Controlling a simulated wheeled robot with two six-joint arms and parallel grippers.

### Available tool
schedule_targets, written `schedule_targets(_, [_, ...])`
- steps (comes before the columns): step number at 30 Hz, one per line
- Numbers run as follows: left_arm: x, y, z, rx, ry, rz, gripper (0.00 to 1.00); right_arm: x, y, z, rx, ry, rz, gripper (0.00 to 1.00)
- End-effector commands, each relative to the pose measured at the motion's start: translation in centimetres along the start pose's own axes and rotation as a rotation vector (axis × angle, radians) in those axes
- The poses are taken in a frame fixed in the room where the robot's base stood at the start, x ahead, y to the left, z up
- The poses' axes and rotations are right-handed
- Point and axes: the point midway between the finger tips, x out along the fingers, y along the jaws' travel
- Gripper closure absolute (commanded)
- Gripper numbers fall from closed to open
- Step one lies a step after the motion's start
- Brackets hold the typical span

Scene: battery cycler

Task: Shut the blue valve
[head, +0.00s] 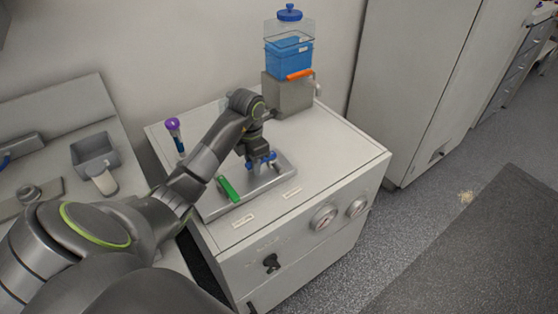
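The blue valve (271,157) is a small blue handle on a flat metal plate (277,181) on top of the white cabinet. My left arm reaches in from the left, and my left gripper (258,159) points down right at the blue valve. The gripper covers part of the handle. I cannot tell whether its fingers touch the handle or are closed on it. A green valve handle (228,189) is on the same plate, nearer to me and to the left. My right gripper is not in view.
A grey block with an orange handle (300,74) and a clear tank of blue liquid (289,57) stands behind my gripper. A purple-topped piece (173,124) rises at the cabinet's left. Gauges (324,217) and a black knob (271,262) are on the front. The cabinet top's right side is clear.

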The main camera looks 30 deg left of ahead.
Motion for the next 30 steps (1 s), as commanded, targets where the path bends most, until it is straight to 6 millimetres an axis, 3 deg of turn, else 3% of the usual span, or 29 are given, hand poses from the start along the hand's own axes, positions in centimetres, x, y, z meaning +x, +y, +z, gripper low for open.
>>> schedule_targets(3, [-0.1,0.1,0.0,-0.002,-0.001,0.004,0.79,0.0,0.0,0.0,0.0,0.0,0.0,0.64])
schedule_targets(5, [-0.1,0.1,0.0,-0.002,-0.001,0.004,0.69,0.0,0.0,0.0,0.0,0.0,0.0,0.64])
schedule_targets(15, [-0.4,0.1,0.0,-0.001,-0.001,0.002,0.68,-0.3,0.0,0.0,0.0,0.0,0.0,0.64])
schedule_targets(30, [-6.2,0.3,0.0,-0.001,-0.001,0.002,0.68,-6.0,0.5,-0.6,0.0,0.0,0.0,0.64])
